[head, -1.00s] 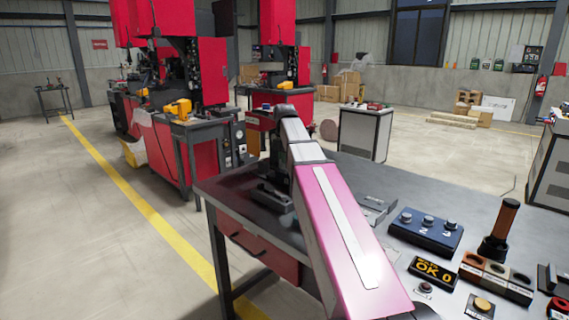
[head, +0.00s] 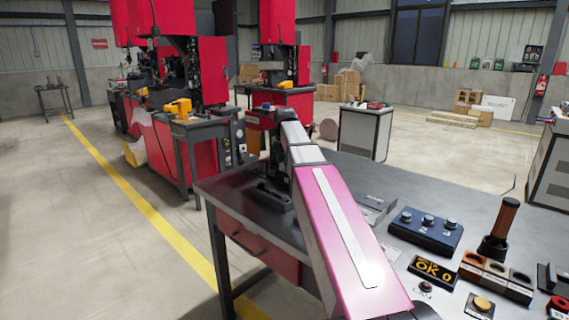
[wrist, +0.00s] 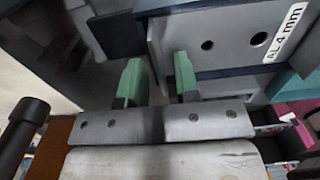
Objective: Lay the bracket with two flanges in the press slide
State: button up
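A grey metal plate (wrist: 228,62) with two dark holes and an "AL 4 mm" label lies beyond the right fingertip. I cannot tell whether it belongs to the bracket with two flanges. In the head view, flat grey metal pieces (head: 376,207) lie on the bench, right of my arm. A dark fixture (head: 272,194) stands at the bench's far left, near my gripper's end. I cannot tell whether it is the press slide. My arm hides part of this area.
Red presses (head: 282,60) stand behind, across the floor.

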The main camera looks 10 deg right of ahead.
notch_tip(320, 180, up, 12)
dwell(0.5)
